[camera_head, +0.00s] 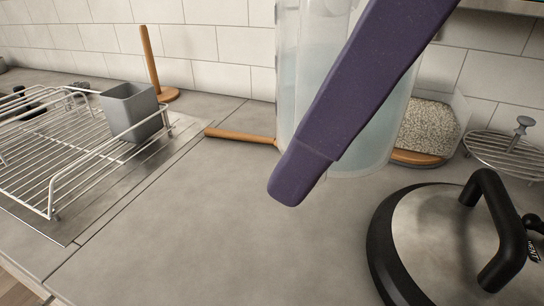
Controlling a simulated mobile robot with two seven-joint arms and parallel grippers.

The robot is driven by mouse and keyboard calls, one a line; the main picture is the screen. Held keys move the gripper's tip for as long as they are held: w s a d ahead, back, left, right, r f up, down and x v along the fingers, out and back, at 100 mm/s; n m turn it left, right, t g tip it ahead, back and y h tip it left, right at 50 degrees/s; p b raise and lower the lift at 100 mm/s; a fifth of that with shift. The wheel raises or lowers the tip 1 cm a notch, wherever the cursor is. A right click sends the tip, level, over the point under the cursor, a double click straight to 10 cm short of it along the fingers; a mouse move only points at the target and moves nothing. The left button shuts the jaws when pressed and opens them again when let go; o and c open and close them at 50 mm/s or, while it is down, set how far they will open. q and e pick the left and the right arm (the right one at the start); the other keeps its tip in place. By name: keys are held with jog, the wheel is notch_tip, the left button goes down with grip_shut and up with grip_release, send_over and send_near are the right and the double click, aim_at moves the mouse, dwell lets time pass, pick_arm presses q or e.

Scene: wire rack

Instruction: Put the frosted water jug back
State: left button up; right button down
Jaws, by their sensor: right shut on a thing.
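The frosted water jug (290,75) is a tall, pale translucent vessel with bluish liquid, upright at the top centre. Its top is cut off by the frame. My right gripper (291,187), with a purple finger, crosses in front of the jug from the upper right. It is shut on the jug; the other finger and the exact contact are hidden. I cannot tell whether the jug's base touches the counter. My left gripper is not in view.
A wire dish rack (52,194) with a grey cup (133,108) stands left. A wooden stand (151,62) is behind it, and a wooden rod (240,136) lies left of the jug. A black-handled lidded item (435,235) is at lower right. The counter's centre is clear.

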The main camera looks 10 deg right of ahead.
notch_tip(320, 180, down, 18)
jog(key=b, duration=0.5)
jog(key=shift+s+f+b, duration=0.1)
jog(key=shift+b, duration=0.2)
jog(key=shift+f, duration=0.2)
jog(key=c, duration=0.8)
grip_release()
jog(key=shift+o, duration=0.2)
